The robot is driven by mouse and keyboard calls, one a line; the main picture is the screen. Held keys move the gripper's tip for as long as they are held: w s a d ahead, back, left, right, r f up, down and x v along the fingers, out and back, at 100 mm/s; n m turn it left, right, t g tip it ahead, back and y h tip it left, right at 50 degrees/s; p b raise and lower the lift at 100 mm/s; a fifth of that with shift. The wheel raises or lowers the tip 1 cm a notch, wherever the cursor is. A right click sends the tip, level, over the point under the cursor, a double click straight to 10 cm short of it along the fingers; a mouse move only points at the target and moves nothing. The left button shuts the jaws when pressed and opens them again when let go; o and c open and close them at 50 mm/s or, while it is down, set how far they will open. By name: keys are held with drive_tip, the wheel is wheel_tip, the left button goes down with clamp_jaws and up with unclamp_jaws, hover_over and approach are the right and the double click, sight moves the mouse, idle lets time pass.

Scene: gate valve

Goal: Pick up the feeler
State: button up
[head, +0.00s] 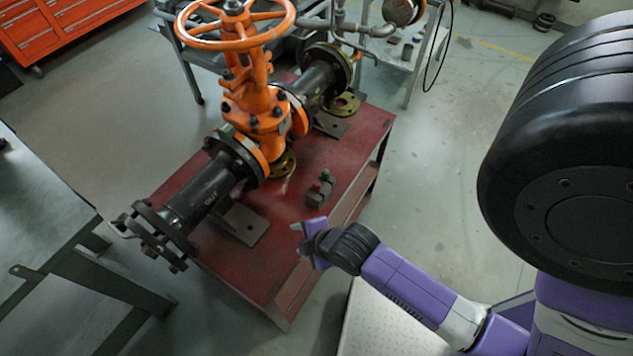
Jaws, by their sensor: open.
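I cannot make out a feeler for certain in the head view. My gripper (306,244) is at the end of my purple arm, over the near right edge of the red bench (345,180). It is open, with nothing visible between its fingers.
A grey metal table (40,215) is at the left. An orange drawer cabinet (50,30) is at the back left. A grey stand (400,75) is behind the bench. A pale dotted surface (385,325) lies below my arm. Floor (440,150) is clear to the right.

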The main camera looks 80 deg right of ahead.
drive_tip(key=w+d+n+g+p, duration=0.2)
drive_tip(key=d, duration=0.4)
wheel_tip(320, 180, up, 7)
drive_tip(key=n+g+y+p, duration=0.3)
drive_tip(key=n+g+p, duration=0.1)
drive_tip(key=n, duration=0.1)
hover_over(317, 183)
drive_tip(key=shift+w+d+r, duration=0.15)
drive_tip(key=shift+w+d, duration=0.1)
drive_tip(key=shift+d, duration=0.05)
drive_tip(key=shift+s+f+g, duration=0.1)
drive_tip(key=shift+f+g, duration=0.2)
drive_tip(key=shift+f, duration=0.2)
drive_tip(key=shift+s+a+f+p, duration=0.1)
drive_tip(key=shift+a+f+p, duration=0.05)
drive_tip(key=shift+f, duration=1.55)
drive_tip(key=shift+a+f+p, duration=0.1)
drive_tip(key=shift+f+p, duration=0.05)
drive_tip(key=shift+f, duration=1.5)
clamp_jaws()
